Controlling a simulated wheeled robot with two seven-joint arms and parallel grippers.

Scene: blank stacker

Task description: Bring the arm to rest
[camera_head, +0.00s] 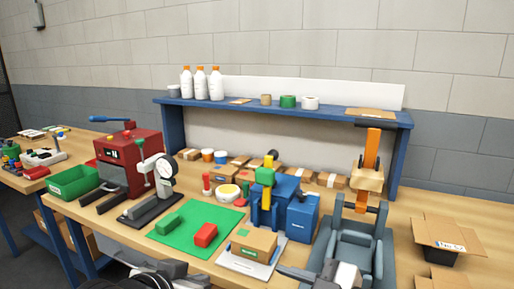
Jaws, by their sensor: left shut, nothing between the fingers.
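My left gripper (192,273) shows at the bottom edge, left of the middle, low in front of the workbench. It is shut and empty, and much of its arm is cut off by the frame. My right gripper (290,271) shows in part at the bottom edge, right of the middle, beside a white part of my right arm. Its fingertips are too small and dark to tell open from shut. Neither gripper is seen holding anything.
A green mat (180,244) with a green and a red block lies on the workbench. A cardboard box (254,243) sits near the front edge. A red machine (130,160), a blue vise (272,203) and a grey fixture (350,247) stand around. An open carton (445,235) is at right.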

